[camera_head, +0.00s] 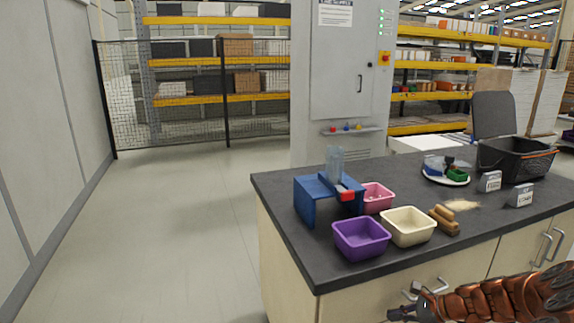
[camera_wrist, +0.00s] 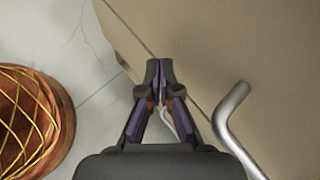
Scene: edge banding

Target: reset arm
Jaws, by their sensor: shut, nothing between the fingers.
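My arm, coppery and segmented, reaches in from the lower right in the head view. My gripper (camera_head: 402,305) is low in front of the counter's cabinet face, below the worktop. In the wrist view my gripper (camera_wrist: 160,70) is shut, its dark fingertips together with nothing between them. A bent metal cabinet handle (camera_wrist: 228,120) is just right of the fingers. In the head view a handle (camera_head: 428,287) shows right beside my gripper. Whether they touch I cannot tell.
The dark worktop (camera_head: 300,262) holds a blue stand (camera_head: 313,197), a purple bin (camera_head: 361,238), a cream bin (camera_head: 408,226), a pink bin (camera_head: 377,198), a wooden-handled brush (camera_head: 444,219) and a black crate (camera_head: 515,160). The floor (camera_head: 190,230) left of the counter is clear.

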